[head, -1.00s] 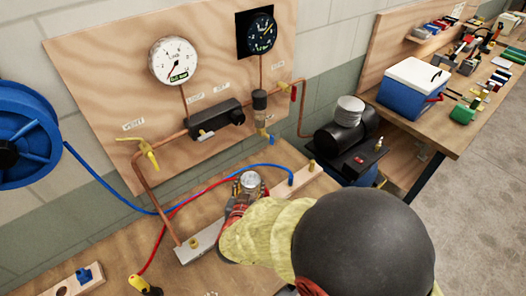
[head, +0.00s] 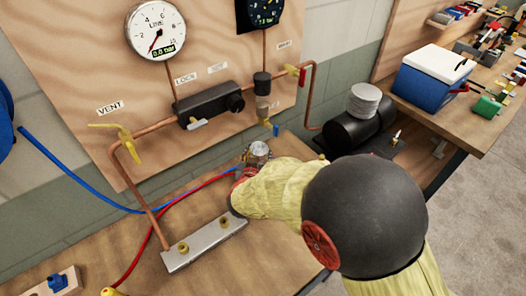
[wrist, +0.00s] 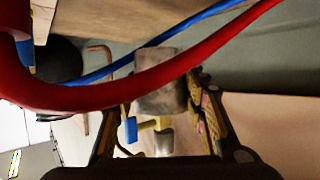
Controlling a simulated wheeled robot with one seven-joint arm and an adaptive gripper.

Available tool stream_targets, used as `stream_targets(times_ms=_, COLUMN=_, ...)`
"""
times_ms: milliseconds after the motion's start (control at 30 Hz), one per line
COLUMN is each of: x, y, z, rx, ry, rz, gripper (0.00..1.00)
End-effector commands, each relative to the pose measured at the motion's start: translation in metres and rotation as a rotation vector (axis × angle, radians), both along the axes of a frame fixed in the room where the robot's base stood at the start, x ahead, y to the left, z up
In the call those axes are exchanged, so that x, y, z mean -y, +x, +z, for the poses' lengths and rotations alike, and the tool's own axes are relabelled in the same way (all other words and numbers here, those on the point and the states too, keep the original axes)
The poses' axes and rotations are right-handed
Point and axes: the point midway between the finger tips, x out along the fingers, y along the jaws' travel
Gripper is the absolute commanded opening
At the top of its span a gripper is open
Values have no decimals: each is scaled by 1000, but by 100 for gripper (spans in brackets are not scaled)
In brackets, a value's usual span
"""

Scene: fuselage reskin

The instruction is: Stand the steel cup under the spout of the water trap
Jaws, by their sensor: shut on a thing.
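The steel cup (head: 258,150) is in my gripper (head: 246,172), near the back of the bench. In the wrist view the grey cup (wrist: 160,80) sits between the two fingers (wrist: 163,103), which are shut on it. The water trap (head: 262,88) hangs on the board, with a small blue-tipped part (head: 276,129) at its lower end. In the head view the cup is just below and left of this part, apart from it in the picture. The yellow and blue fitting (wrist: 140,127) shows beyond the cup in the wrist view. The cup's base is hidden in the head view.
A red hose (head: 190,190) and a blue hose (head: 75,182) run close to my gripper; the red one (wrist: 120,95) crosses the wrist view. A metal manifold bar (head: 205,245) lies in front. A black compressor (head: 350,125) stands right. The front right bench is clear.

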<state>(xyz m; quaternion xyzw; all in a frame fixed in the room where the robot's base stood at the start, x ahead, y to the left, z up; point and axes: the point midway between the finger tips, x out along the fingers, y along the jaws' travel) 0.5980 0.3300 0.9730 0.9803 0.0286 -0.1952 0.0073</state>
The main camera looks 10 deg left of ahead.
Motion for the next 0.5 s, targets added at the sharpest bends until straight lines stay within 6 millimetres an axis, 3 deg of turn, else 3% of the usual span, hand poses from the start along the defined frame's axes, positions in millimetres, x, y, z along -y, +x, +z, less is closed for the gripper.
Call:
stream_targets(times_ms=300, x=-3, y=76, z=-3, rx=0, ry=0, rz=-2, gripper=16)
stream_targets(times_ms=433, x=-5, y=100, z=-2, rx=0, ry=-1, rz=-2, gripper=16)
stream_targets(times_ms=500, x=-5, y=96, z=-17, rx=-3, ry=-3, rz=1, gripper=16)
